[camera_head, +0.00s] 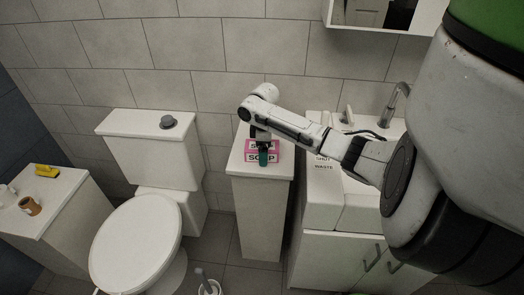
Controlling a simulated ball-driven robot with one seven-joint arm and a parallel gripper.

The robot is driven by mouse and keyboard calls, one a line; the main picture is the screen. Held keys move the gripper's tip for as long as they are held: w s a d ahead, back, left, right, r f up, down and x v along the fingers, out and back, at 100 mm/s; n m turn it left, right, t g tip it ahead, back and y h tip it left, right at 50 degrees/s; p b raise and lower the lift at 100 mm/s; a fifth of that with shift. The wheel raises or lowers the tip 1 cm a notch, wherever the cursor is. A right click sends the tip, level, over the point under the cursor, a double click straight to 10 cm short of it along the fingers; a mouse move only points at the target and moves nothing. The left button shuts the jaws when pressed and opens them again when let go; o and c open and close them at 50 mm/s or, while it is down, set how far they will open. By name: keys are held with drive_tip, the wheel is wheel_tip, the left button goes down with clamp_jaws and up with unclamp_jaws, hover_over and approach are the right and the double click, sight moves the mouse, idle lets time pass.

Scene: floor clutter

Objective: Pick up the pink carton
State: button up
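The pink carton (272,157) is a small box with a white band and the word SOAP. It sits on the top of a narrow white pedestal (247,169) between the toilet and the sink. My gripper (263,160) points down right at the carton and hides part of its middle.
A white toilet (134,237) stands left of the pedestal. A sink cabinet (336,262) with a tap (391,103) is close on the right, under my arm. A white stand (40,209) at far left holds a yellow item (47,170) and a brown cup (30,206). A tiled wall is behind.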

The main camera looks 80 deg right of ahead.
drive_tip(key=shift+c, duration=0.5)
drive_tip(key=c, duration=0.9)
